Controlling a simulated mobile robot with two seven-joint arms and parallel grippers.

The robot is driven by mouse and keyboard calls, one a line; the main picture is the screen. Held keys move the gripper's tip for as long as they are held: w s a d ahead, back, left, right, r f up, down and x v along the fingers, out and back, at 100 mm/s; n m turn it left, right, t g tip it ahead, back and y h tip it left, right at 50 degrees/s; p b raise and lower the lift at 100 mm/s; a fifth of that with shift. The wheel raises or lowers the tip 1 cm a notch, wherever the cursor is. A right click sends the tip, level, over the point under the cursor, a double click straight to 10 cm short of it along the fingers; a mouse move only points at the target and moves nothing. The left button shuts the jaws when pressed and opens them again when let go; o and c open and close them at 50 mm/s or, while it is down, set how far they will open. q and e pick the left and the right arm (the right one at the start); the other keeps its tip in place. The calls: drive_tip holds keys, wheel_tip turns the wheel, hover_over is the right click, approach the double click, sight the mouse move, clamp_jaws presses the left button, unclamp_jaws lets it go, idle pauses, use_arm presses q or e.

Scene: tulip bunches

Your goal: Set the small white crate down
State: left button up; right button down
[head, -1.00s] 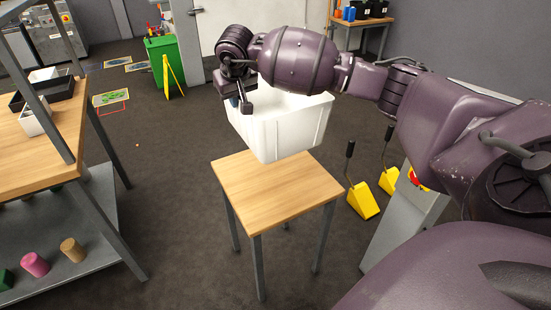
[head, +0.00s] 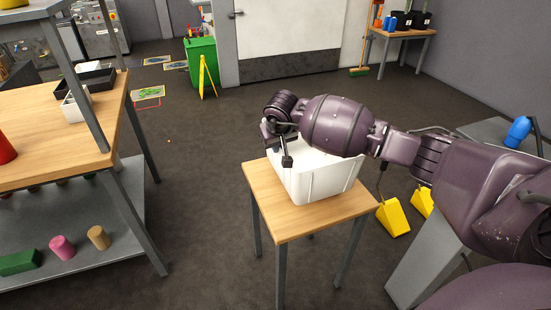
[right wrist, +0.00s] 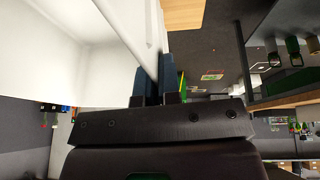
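The small white crate (head: 318,181) is upright at the small wooden table (head: 262,192), over its top near the back. Its base looks to be on the tabletop or very close to it; I cannot tell if it fully touches. My right gripper (head: 287,159) is at the crate's left wall. In the right wrist view the gripper's dark blue finger pads (right wrist: 153,82) stand on both sides of the white crate's wall (right wrist: 148,45), shut on it. The visible inside of the crate is bare white. My arm hides part of the crate's far side. My left gripper is out of view.
A wooden workbench (head: 35,140) with a lower shelf stands at the left. Yellow wedges (head: 393,217) are on the floor right of the small table. A green bin (head: 201,60) stands at the back. The floor left of the small table is clear.

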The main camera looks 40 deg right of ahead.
drive_tip(key=shift+f, duration=0.25)
wheel_tip(320, 180, down, 4)
drive_tip(key=shift+f+b, duration=0.1)
drive_tip(key=shift+b, duration=0.3)
drive_tip(key=c, duration=1.3)
unclamp_jaws()
drive_tip(key=shift+f, duration=0.1)
